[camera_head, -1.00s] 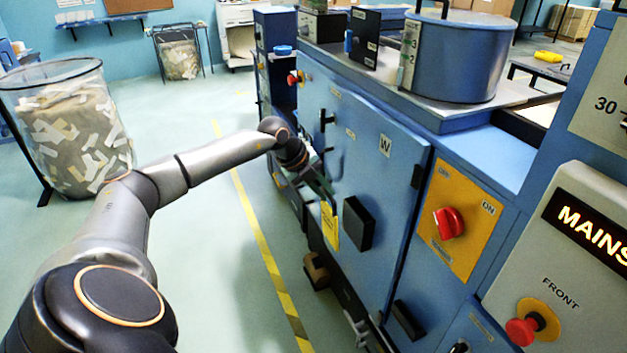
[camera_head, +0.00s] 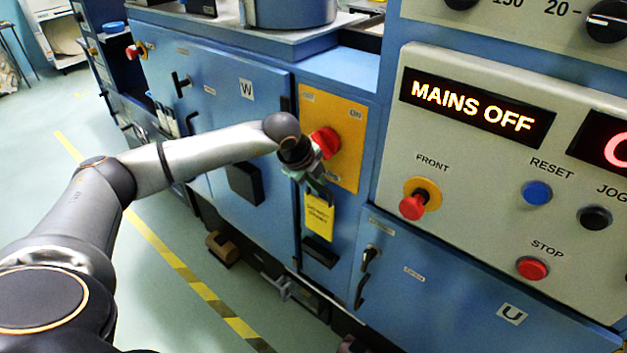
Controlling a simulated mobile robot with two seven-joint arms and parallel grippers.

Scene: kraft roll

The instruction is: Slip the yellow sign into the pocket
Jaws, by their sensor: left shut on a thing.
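The yellow sign (camera_head: 319,217) hangs from my left gripper (camera_head: 314,188), which is shut on its top edge. The sign hangs roughly upright in front of the blue panel, just below the yellow switch plate (camera_head: 347,120). A dark, pocket-like box (camera_head: 320,253) sits on the panel just below the sign's lower edge. A larger black box (camera_head: 245,184) is on the W door to the left. I cannot tell which is the pocket, or whether the sign touches the panel. My right gripper is not in view.
A red rotary switch (camera_head: 325,142) sits right behind my left wrist. The control console (camera_head: 470,190) with a MAINS OFF display stands to the right. A brown block (camera_head: 222,249) lies low by the machine. The floor left of the striped tape is clear.

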